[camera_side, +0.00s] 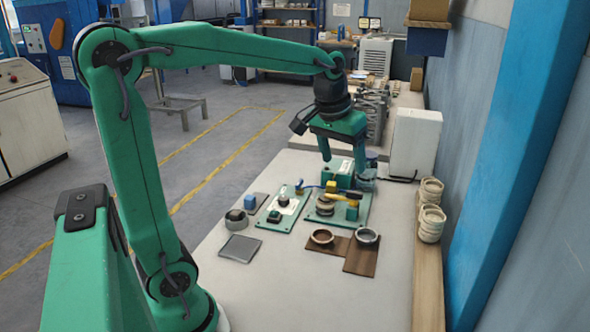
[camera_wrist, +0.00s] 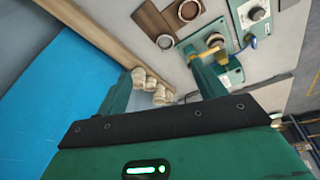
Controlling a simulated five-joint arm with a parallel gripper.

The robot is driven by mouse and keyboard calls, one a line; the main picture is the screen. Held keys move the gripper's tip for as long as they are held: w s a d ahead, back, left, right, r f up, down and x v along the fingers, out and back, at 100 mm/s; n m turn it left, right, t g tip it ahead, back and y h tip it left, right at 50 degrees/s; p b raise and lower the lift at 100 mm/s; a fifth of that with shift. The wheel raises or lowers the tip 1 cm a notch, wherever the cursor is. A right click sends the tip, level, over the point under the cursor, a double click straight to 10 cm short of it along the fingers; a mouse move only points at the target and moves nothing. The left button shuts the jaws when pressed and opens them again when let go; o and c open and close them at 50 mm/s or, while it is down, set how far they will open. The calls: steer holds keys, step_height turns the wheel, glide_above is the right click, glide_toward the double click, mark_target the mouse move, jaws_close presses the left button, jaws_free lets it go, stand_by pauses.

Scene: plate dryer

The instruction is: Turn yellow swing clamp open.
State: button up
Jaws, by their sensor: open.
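The yellow swing clamp (camera_side: 343,197) lies across the top of a green base plate (camera_side: 340,216), beside a dark round stack (camera_side: 325,206). In the wrist view the yellow clamp (camera_wrist: 209,53) shows just past the tip of the right-hand finger. My gripper (camera_side: 346,172) hangs behind and above the clamp, fingers down and apart, with a green block behind the clamp seen between them. In the wrist view my gripper (camera_wrist: 160,80) is open and empty. The clamp is not between the fingers there. Its pivot is too small to make out.
A second green plate (camera_side: 285,211) with a dial and a blue cable stands left of the clamp. Two rings (camera_side: 322,237) sit on brown boards in front. A white box (camera_side: 415,143) and stacked pale cups (camera_side: 431,208) stand on the right.

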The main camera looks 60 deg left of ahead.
steer(key=w+a+f+n+g, duration=0.2)
steer(key=w+a+f+n, duration=0.15)
steer(key=w+a, duration=0.45)
steer(key=n+g, duration=0.1)
steer(key=n, duration=0.1)
glide_above(355, 192)
steer(key=shift+m+h, duration=0.25)
steer(key=shift+h, duration=0.05)
step_height(355, 192, down, 9)
steer(key=shift+a+r, duration=0.1)
steer(key=shift+f, duration=4)
steer(key=c, duration=1.4)
